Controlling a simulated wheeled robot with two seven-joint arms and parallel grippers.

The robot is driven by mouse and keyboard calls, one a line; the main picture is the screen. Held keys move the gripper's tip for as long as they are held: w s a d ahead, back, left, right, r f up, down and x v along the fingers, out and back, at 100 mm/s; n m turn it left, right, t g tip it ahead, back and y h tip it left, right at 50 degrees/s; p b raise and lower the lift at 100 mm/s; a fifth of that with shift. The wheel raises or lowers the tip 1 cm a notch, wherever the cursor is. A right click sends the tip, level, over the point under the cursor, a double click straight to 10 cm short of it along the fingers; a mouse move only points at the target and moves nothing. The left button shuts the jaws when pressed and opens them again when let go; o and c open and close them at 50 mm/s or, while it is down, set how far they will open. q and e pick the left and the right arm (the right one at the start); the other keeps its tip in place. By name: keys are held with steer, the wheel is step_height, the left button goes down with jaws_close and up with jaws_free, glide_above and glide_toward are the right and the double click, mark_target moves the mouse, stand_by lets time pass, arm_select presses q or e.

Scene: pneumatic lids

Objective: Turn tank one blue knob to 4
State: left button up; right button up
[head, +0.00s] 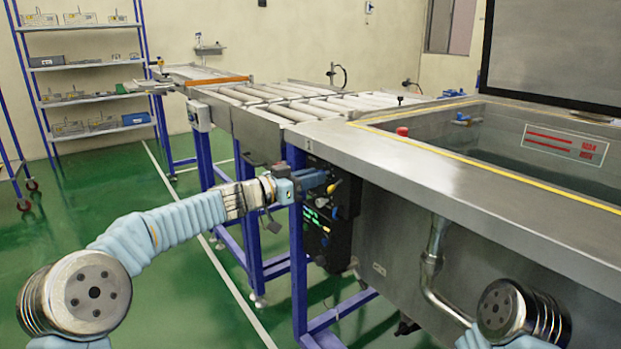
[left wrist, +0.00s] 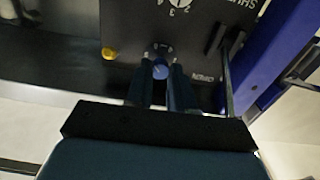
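In the left wrist view, a small blue knob (left wrist: 160,71) sits on a dark panel (left wrist: 125,22), with a small scale just above it that is too small to read. My left gripper (left wrist: 163,84) has its two fingers parted, one on each side of the knob. I cannot tell whether they press on it. In the head view, my left gripper (head: 318,181) is at the black control panel (head: 326,240) under the bench edge and hides the blue knob. My right gripper is out of view.
A yellow knob (left wrist: 109,54) is left of the blue one. A dial (left wrist: 178,10) with numbers is above, and a lever-like bar (left wrist: 228,75) is to the right. A steel tank (head: 480,190) and a roller conveyor (head: 290,100) stand over the panel. Green floor is free at left.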

arm_select(q)
jaws_close()
steer(key=n+b, duration=0.4)
steer(key=n, duration=1.2)
steer(key=shift+n, duration=0.3)
stand_by(0.5)
